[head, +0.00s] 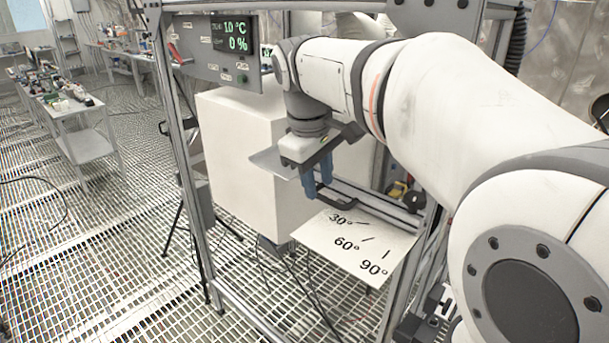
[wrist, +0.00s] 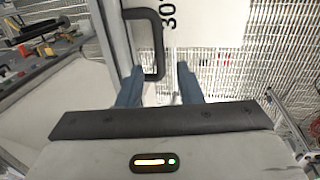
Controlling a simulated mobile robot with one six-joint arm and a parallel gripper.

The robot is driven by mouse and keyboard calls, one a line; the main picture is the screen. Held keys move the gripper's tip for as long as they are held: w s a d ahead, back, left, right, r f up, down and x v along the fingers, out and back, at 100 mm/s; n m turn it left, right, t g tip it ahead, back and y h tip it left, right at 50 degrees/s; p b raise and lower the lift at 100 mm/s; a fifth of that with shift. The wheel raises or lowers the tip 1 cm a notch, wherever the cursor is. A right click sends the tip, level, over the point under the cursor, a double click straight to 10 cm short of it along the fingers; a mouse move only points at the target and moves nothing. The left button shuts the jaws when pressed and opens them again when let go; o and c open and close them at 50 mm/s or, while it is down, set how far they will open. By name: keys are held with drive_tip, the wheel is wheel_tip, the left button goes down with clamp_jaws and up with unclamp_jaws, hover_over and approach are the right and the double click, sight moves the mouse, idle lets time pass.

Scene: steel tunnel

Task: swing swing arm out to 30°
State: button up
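My gripper (head: 312,194) has blue fingers and points down at the front of the frame, close to a black handle (head: 325,197). In the wrist view my gripper (wrist: 158,70) has its fingers apart. The lower end of the black C-shaped handle (wrist: 159,45) shows between them, with a gap to the right finger. The handle appears fixed to a grey bar, which I take for the swing arm (head: 376,195). A white scale plate (head: 345,241) marked 30°, 60° and 90° lies below; its 30° mark also shows in the wrist view (wrist: 200,20).
A large white block (head: 238,150) stands in the metal frame (head: 181,150), behind my gripper. A display panel (head: 215,58) hangs above it. A tripod (head: 198,205) stands left of the frame. Cables lie on the grated floor (head: 110,270), and benches (head: 85,140) stand farther left.

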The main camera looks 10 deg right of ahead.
drive_tip(key=shift+w+d+f, duration=0.1)
drive_tip(key=shift+d+f, duration=0.05)
drive_tip(key=shift+f, duration=0.75)
drive_tip(key=shift+c, duration=0.4)
clamp_jaws()
